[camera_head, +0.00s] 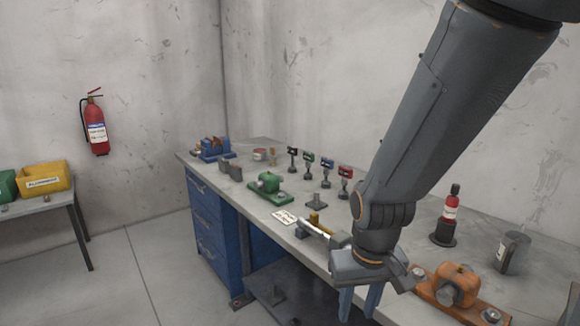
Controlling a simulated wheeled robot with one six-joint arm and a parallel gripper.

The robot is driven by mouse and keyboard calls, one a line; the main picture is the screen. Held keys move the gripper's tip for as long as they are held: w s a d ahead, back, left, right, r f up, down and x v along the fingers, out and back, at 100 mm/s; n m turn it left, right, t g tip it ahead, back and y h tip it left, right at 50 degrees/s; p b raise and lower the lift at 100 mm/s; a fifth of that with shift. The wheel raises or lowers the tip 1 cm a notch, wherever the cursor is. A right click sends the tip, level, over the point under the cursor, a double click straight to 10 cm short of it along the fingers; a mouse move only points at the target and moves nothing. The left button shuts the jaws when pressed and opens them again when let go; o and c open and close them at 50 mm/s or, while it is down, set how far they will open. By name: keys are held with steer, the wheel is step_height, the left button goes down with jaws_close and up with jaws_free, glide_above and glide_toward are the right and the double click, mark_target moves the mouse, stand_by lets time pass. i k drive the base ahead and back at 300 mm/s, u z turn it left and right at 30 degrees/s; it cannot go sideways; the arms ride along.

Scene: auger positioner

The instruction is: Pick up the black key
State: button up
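Several small upright keys with coloured heads stand in a slanting row on the workbench. The one at the far left end, with a dark head, looks like the black key (292,157). Beside it stand a green-headed key (308,165), a blue-headed key (327,170) and a red-headed key (345,180). My gripper (359,303) hangs over the bench's front edge, nearer the camera and apart from the keys. Its two fingers point down with a gap between them, and nothing shows in the gap.
A green positioner (268,184), a white card (285,217) and a blue vice (214,149) are on the workbench (240,195). An orange unit (455,287), a red bottle (451,207) and a grey container (512,253) stand at right. Open floor lies left.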

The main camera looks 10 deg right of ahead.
mark_target(292, 151)
steer(key=u, duration=1.25)
steer(key=i, duration=3.5)
steer(key=z, duration=3.15)
steer(key=i, duration=0.55)
steer(key=z, duration=0.05)
